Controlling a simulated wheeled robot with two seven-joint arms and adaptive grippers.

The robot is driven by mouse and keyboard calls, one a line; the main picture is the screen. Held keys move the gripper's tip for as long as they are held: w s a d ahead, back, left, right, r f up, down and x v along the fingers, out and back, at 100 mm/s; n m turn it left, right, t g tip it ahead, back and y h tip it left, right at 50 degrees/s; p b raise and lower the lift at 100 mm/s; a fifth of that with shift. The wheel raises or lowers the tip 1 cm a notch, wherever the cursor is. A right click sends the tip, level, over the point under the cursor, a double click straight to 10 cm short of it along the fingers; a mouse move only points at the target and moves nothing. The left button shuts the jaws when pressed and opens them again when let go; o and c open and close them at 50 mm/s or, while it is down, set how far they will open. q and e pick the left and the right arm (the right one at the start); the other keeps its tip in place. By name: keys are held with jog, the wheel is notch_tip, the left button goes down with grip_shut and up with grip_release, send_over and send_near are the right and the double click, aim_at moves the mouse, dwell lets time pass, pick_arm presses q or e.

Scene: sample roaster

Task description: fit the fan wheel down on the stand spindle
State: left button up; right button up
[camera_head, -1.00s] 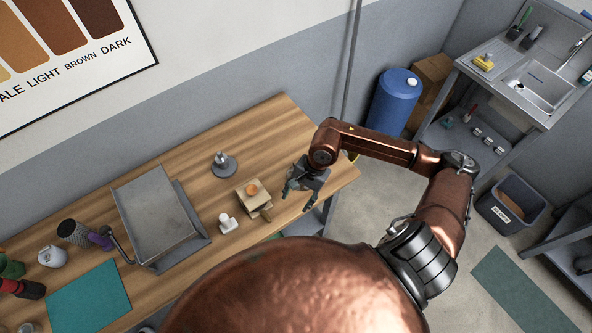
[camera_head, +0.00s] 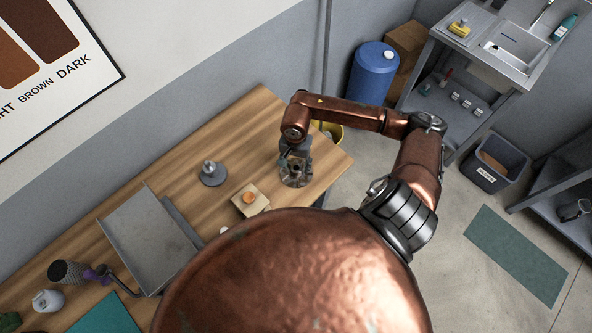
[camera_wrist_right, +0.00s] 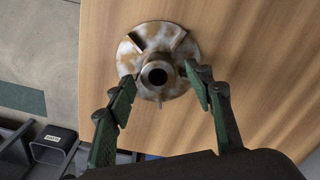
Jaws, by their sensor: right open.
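The fan wheel (camera_wrist_right: 132,56) is a round, mottled white-and-brown disc with raised vanes and a grey hub with a dark central hole. It lies on the wooden table near the right end; in the head view its rim (camera_head: 296,184) shows under my right gripper (camera_head: 293,164). In the right wrist view my right gripper (camera_wrist_right: 160,77) is open, its green-padded fingers on either side of the hub. I cannot tell whether they touch it. The stand (camera_head: 212,177), a grey round base with a short upright part, stands to the left on the table. My left gripper is out of view.
Bare table (camera_head: 245,130) lies behind the stand and wheel. A yellow bucket (camera_head: 336,132) is beyond the table's edge.

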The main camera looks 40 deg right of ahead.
aim_at(296, 169)
jog(key=shift+s+f, duration=0.1)
jog(key=shift+f, duration=1.45)
jog(key=c, duration=0.8)
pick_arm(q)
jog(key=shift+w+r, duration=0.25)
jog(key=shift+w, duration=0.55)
pick_arm(e)
grip_shut()
